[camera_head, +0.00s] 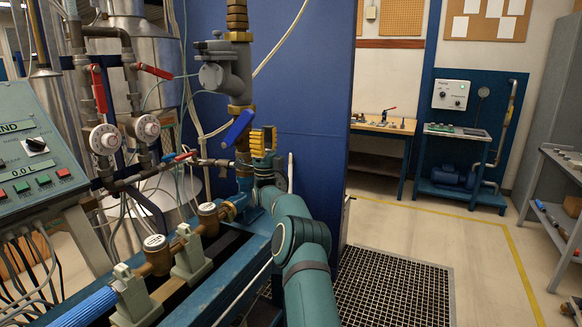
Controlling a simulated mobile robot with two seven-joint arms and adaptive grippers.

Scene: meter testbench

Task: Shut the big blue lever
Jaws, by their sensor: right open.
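The big blue lever (238,128) sits on the vertical pipe, just below a brass fitting. It is tilted, with its upper end to the right and its lower end to the left. My right gripper (263,139), with yellow ribbed fingers, is just right of the lever and slightly lower. It is open and holds nothing that I can see. Whether it touches the lever or pipe cannot be told from this view. My left gripper is out of view.
Red levers (156,71) and round meters (105,139) stand on pipes at the left, beside a control panel (36,150). A blue wall panel (308,110) is behind my right arm. A floor grate (394,290) and open floor lie to the right.

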